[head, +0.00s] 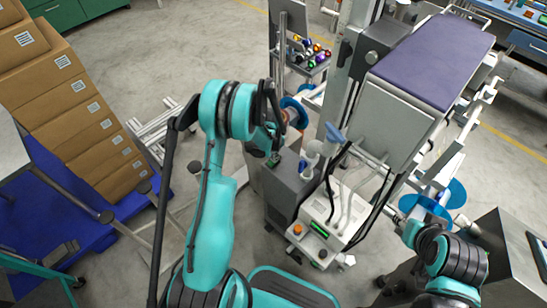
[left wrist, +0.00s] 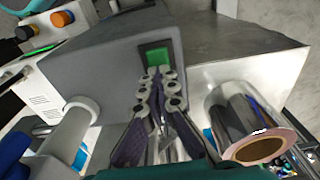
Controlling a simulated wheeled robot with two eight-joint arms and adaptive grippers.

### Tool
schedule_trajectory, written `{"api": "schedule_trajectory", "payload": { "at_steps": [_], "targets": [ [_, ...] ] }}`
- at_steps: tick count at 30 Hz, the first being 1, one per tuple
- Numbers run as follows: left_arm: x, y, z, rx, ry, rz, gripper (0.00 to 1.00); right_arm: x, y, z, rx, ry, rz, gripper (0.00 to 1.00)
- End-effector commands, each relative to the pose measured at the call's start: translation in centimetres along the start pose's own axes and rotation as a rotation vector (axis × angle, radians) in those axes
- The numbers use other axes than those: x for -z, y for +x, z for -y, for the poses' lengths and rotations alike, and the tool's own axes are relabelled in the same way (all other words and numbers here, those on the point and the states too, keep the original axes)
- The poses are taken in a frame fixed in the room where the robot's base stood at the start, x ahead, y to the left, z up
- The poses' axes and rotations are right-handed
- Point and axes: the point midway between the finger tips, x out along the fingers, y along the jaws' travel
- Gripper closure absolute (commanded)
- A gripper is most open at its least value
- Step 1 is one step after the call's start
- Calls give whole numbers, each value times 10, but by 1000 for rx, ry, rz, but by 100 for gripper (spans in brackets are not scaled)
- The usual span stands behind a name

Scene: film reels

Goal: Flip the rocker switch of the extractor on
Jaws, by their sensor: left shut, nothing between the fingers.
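The extractor is a grey box (head: 283,192) in the middle of the head view, and its grey housing (left wrist: 100,65) fills much of the left wrist view. Its green rocker switch (left wrist: 157,56) sits in a dark frame on the face in front of my left gripper (left wrist: 160,73). The gripper is shut and empty, its tips at the switch's lower edge; I cannot tell whether they touch it. The tips hide the lower part of the switch, so its tilt is unclear.
A white pipe (left wrist: 75,122) stands left of my left gripper, and a shiny cylinder (left wrist: 240,115) with a copper-coloured end is close on its right. A control box (head: 325,228) with knobs adjoins the extractor. Stacked cardboard boxes (head: 75,110) are at left.

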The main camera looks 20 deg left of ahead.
Motion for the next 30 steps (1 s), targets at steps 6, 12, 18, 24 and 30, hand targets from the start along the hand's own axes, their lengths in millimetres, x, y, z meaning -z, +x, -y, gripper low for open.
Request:
{"api": "schedule_trajectory", "payload": {
  "at_steps": [6, 12, 18, 24, 30],
  "targets": [
    [-4, 4, -1, -1, 2, -4, 100, -2, 3, 0, 0, 0, 0, 60],
    [-16, 4, -2, -3, 2, 1, 100, -4, 6, 0, 0, 0, 0, 60],
    [-18, 3, -1, -1, 1, 3, 100, -4, 6, 0, 0, 0, 0, 60],
    [-18, 0, 0, 1, 1, 3, 100, -4, 5, 0, 0, 0, 0, 60],
    [-8, -30, -5, 2, 4, -4, 100, 7, -10, 0, 0, 0, 0, 60]
  ]
}}
